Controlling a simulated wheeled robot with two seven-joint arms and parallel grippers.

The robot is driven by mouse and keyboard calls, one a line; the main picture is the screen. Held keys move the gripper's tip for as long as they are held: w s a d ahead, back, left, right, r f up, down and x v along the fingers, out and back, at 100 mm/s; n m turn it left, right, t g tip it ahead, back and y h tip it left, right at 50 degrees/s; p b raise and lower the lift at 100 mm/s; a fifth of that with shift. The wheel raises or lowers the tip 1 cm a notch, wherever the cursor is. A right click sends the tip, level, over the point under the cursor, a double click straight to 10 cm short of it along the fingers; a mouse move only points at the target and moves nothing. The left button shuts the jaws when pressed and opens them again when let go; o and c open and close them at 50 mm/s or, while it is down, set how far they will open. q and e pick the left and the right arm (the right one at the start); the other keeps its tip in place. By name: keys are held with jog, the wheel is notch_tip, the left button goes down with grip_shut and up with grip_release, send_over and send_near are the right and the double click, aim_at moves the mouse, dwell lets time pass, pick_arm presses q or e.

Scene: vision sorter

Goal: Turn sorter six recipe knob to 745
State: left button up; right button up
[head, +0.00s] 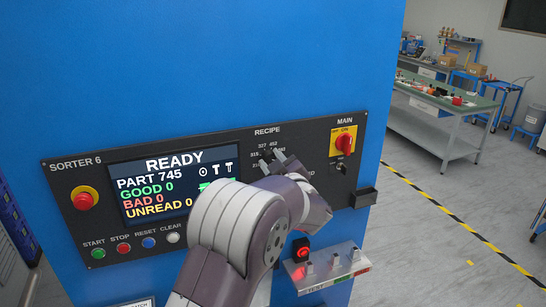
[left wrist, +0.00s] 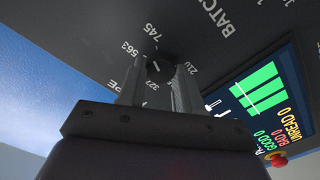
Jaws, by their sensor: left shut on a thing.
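The black control panel (head: 75,163) of sorter 6 is on a blue cabinet. Its display (head: 160,170) reads READY, PART 745, with GOOD, BAD and UNREAD all at 0. The recipe knob (left wrist: 159,69) is a dark round knob, seen in the left wrist view between my fingers, with 745, 563, 210 and 327 printed around it. A small pale mark shows on its face; its exact aim is hard to tell. My left gripper (head: 273,158) is shut on the knob; it also shows in the left wrist view (left wrist: 158,90). In the head view my gripper hides most of the dial. My right gripper is not in view.
Right of the dial is the red and yellow main switch (head: 344,142). A red stop button (head: 85,200) and several small buttons are at the left. Workbenches (head: 445,115) stand farther back, beyond open floor.

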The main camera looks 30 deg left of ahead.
pick_arm(q)
jog(key=shift+r+m+p, duration=0.15)
jog(key=shift+m+p, duration=0.5)
jog(key=shift+m, duration=0.55)
jog(key=o, duration=1)
jog(key=shift+o, duration=0.2)
jog(key=b+v, duration=0.5)
jog(key=v, duration=0.7)
jog(key=shift+s+d, duration=0.15)
jog(key=shift+s, duration=0.05)
